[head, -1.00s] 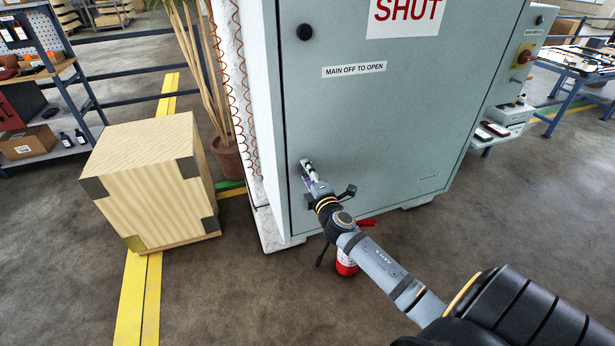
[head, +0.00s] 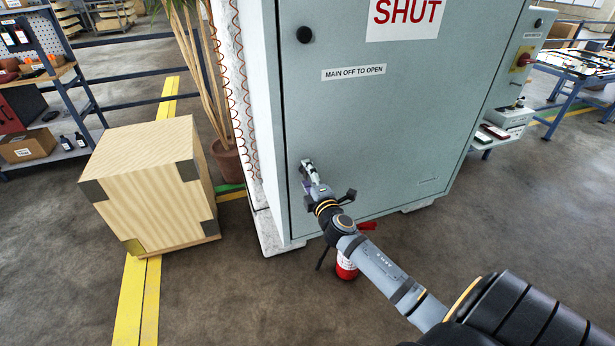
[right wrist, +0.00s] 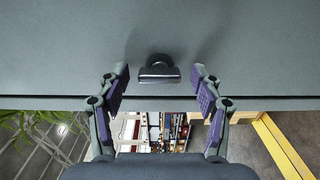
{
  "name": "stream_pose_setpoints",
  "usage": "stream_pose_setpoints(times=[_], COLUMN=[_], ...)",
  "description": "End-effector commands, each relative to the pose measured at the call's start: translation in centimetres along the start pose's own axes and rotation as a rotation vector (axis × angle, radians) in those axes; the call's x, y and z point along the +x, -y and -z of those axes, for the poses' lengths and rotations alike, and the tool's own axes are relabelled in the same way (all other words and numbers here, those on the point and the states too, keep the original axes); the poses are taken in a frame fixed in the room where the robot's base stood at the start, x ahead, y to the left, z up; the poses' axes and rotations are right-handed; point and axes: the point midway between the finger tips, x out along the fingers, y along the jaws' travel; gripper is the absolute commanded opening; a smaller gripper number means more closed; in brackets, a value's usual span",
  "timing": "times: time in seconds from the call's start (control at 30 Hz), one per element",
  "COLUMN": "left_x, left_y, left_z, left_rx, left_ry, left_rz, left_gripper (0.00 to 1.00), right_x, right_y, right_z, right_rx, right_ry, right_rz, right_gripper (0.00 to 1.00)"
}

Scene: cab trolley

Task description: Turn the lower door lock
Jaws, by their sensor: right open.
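The grey-green cabinet door (head: 360,120) fills the middle of the head view. The lower door lock (right wrist: 159,73) is a dark knob with a short bar that lies level across the right wrist view. My right gripper (right wrist: 160,86) is open, with one purple-padded finger on each side of the lock and a gap to it on both sides. In the head view my right gripper (head: 308,173) is at the lower left of the door and hides the lower lock. The upper lock (head: 304,34) is a round black knob near the door's top left. My left gripper is not in view.
A wooden crate (head: 150,190) stands on the floor left of the cabinet, by a potted plant (head: 228,160). A red extinguisher (head: 346,267) shows beneath my right arm. A coiled orange cable (head: 240,90) runs down the cabinet's side.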

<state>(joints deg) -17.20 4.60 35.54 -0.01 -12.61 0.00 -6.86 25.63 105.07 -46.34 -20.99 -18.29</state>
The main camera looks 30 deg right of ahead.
Motion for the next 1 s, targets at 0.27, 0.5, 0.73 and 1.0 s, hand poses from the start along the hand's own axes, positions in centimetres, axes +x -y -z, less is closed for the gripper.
stream_pose_setpoints(times=[0.27, 0.5, 0.73, 1.0], left_x=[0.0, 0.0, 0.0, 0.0], left_y=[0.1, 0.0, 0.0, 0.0], left_z=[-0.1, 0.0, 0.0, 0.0], left_rx=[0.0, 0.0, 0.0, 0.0], left_ry=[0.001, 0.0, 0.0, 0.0], left_rz=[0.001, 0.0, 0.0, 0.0], left_gripper=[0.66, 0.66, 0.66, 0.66], right_x=[-1.3, -7.0, -11.1, -12.1], right_y=[0.1, 0.2, 0.1, 0.0], right_z=[0.0, 0.0, 0.0, 0.0], right_rx=[-0.004, -0.005, -0.003, 0.001], right_ry=[0.0, -0.003, -0.001, 0.0], right_rz=[0.003, 0.005, 0.003, -0.001], right_gripper=[0.66, 0.66, 0.66, 0.66])
